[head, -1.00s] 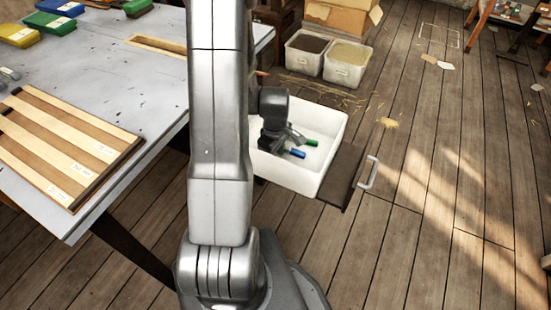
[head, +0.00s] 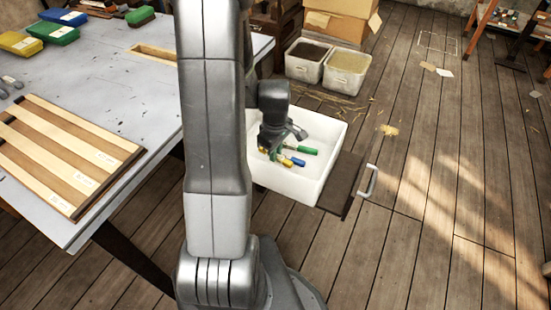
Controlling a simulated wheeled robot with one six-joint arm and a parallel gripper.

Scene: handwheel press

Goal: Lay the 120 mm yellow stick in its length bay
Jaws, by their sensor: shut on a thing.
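My gripper (head: 275,151) is over the white open drawer (head: 318,188) at the picture's middle right. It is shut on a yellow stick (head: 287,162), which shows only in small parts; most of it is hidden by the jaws. A blue stick (head: 299,162) and a green stick (head: 308,151) are in the drawer just right of the gripper. How far the yellow stick is above the drawer floor, I cannot tell. The wooden rack with labelled length bays (head: 62,158) lies on the table at the left.
Two bins (head: 345,72) and cardboard boxes (head: 340,22) stand behind the drawer. The drawer's dark front has a handle (head: 371,182). The floor at right is mostly free.

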